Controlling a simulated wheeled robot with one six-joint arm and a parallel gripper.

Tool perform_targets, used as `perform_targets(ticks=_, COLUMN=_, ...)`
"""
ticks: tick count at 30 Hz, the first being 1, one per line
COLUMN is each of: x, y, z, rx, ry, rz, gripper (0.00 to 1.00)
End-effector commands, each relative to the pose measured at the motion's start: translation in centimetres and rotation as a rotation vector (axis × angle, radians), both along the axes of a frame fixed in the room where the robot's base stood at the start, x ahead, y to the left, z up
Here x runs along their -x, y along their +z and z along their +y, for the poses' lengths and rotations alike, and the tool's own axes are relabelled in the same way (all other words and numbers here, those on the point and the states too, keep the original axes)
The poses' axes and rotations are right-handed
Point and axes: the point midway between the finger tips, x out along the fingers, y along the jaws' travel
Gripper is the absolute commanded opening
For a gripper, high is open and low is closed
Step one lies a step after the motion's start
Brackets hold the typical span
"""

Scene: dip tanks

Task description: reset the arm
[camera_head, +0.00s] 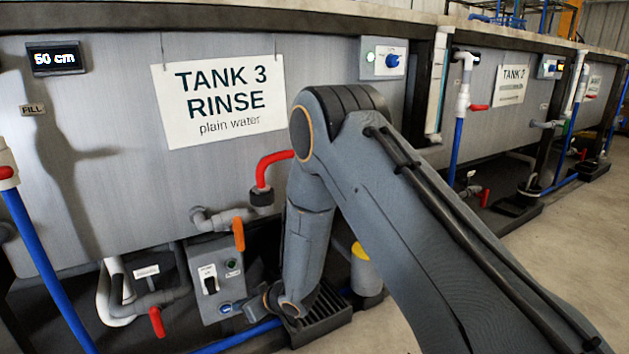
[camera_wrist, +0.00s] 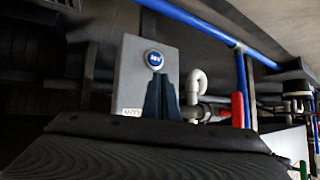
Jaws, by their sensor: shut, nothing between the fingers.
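My arm reaches down in front of the tank labelled "TANK 3 RINSE plain water" (camera_head: 225,100). My gripper (camera_head: 252,307) is low at the right side of a small grey control box (camera_head: 208,270). The box carries a black rotary switch (camera_head: 209,280), a small green indicator (camera_head: 231,264) and a blue button (camera_head: 226,308) near its bottom. In the wrist view, my gripper's dark fingers (camera_wrist: 161,82) are together with nothing between them. They stand in front of the grey box (camera_wrist: 136,80), with tips just below the blue button (camera_wrist: 155,59). I cannot tell whether they touch the box.
An orange-handled valve (camera_head: 238,234) and a red elbow pipe (camera_head: 271,165) are close above the box. A red valve handle (camera_head: 157,322) and blue pipe (camera_head: 45,265) are at left. A floor drain grate (camera_head: 323,314) is beneath my wrist. Open floor lies at right.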

Motion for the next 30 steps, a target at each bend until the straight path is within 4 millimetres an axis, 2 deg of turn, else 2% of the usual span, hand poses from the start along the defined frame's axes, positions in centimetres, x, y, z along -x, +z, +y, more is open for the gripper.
perform_targets(ticks=1, x=-0.2, y=2.5, z=-0.3, rx=0.032, ry=-0.022, rz=-0.008, gripper=0.00)
perform_targets(ticks=8, x=0.9, y=10.4, z=-3.3, rx=0.191, ry=-0.138, rz=0.017, gripper=0.00)
perform_targets(ticks=14, x=4.5, y=16.8, z=-6.6, rx=0.304, ry=-0.226, rz=0.078, gripper=0.00)
perform_targets(ticks=20, x=10.3, y=22.2, z=-10.2, rx=0.397, ry=-0.289, rz=0.174, gripper=0.00)
perform_targets(ticks=24, x=15.4, y=25.4, z=-12.7, rx=0.447, ry=-0.317, rz=0.256, gripper=0.00)
perform_targets(ticks=30, x=23.6, y=29.0, z=-16.1, rx=0.504, ry=-0.326, rz=0.395, gripper=0.00)
